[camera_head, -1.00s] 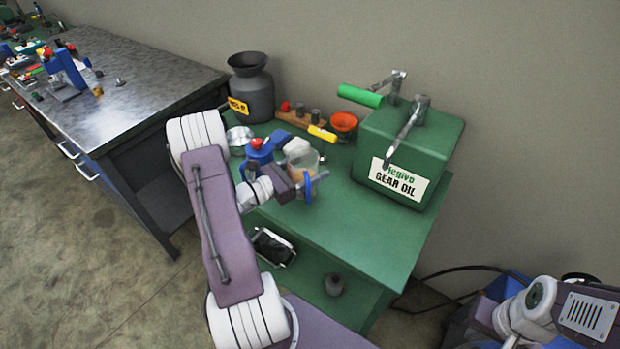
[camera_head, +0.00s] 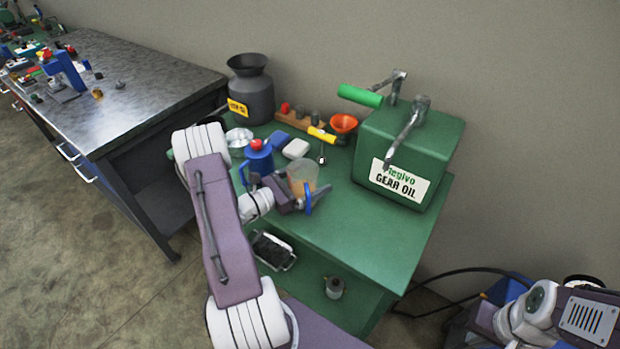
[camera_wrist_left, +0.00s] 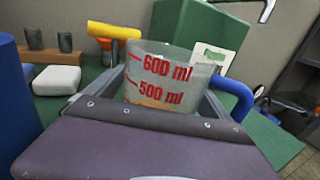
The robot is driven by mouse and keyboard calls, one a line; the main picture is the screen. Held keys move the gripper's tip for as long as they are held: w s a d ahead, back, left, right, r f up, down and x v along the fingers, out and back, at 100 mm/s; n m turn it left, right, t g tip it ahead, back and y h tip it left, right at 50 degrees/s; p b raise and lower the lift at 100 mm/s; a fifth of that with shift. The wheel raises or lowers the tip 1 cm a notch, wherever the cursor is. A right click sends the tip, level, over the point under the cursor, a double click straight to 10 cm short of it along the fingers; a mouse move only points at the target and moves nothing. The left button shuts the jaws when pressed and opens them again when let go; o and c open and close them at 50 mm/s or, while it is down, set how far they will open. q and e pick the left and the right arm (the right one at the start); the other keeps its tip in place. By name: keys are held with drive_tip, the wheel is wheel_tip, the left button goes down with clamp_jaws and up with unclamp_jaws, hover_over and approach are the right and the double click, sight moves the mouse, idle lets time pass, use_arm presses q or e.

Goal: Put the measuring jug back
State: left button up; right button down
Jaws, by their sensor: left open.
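The measuring jug (camera_head: 303,174) is clear with a blue handle and stands upright, apparently on the green table (camera_head: 350,228). In the left wrist view the jug (camera_wrist_left: 165,82) shows red 600 ml and 500 ml marks and a brownish content low inside. Its blue handle points right. My left gripper (camera_head: 311,194) is open, with one finger on each side of the jug. Contact between fingers and jug cannot be told. The jug's lower part is hidden behind the gripper. My right arm shows at the lower right, its gripper out of sight.
A blue can (camera_head: 259,163) and a white block (camera_head: 296,149) stand close left of the jug. A funnel (camera_head: 343,123), a dark churn (camera_head: 250,90) and the green gear oil box (camera_head: 405,150) stand behind. The table's front right is clear.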

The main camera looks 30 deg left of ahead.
sight(290, 187)
use_arm(q)
drive_tip(key=shift+r, duration=0.2)
drive_tip(key=v, duration=1.2)
